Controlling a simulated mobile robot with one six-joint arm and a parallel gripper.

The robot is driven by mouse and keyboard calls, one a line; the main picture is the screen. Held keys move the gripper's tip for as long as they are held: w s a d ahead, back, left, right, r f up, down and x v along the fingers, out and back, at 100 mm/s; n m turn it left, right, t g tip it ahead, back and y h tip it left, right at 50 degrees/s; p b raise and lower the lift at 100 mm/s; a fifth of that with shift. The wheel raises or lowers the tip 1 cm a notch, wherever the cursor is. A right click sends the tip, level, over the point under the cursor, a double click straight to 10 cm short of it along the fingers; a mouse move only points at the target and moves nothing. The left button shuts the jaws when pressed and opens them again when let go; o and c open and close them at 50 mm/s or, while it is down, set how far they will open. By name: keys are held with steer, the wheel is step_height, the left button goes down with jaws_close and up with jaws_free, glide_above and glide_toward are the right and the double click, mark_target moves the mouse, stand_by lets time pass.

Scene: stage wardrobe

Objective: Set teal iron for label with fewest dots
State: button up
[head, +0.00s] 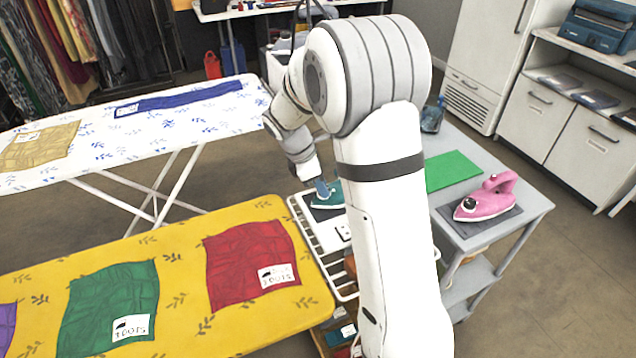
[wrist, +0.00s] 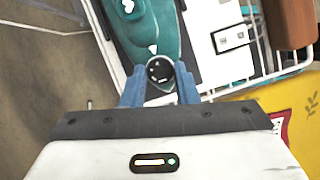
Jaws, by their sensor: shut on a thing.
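The teal iron (head: 333,197) stands on a dark pad at the end of the yellow ironing board, partly hidden by my arm. In the wrist view the teal iron (wrist: 148,32) has a round black dial (wrist: 160,71) with light marks, too small to read. My gripper (wrist: 160,86) has its blue fingers on both sides of the dial, shut on it. In the head view my gripper (head: 322,188) is at the iron. White labels lie on the red cloth (head: 240,250) and green cloth (head: 100,305); their dots are not clear.
A pink iron (head: 485,200) stands on the grey table (head: 530,205) at right, by a green mat (head: 452,170). A white wire rack (head: 318,250) surrounds the teal iron's place. The white ironing board (head: 190,120) holds blue and tan cloths. Floor is open at right.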

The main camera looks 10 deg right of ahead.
steer(key=shift+w+r+m+g+p, duration=0.15)
steer(key=shift+m+g+p, duration=0.25)
steer(key=shift+m+p, duration=0.55)
steer(key=m+g+p, duration=0.1)
steer(key=m, duration=0.3)
steer(key=shift+w+d+y, duration=0.1)
steer(key=shift+y, duration=0.3)
steer(key=m+g+p, duration=0.1)
steer(key=m, duration=0.1)
steer(key=m+y+p, duration=0.1)
steer(key=m, duration=0.2)
steer(key=shift+w+d+g, duration=0.1)
steer(key=shift+d+g, duration=0.05)
steer(key=shift+g, duration=0.25)
steer(key=shift+y, duration=0.3)
steer(key=o, duration=1)
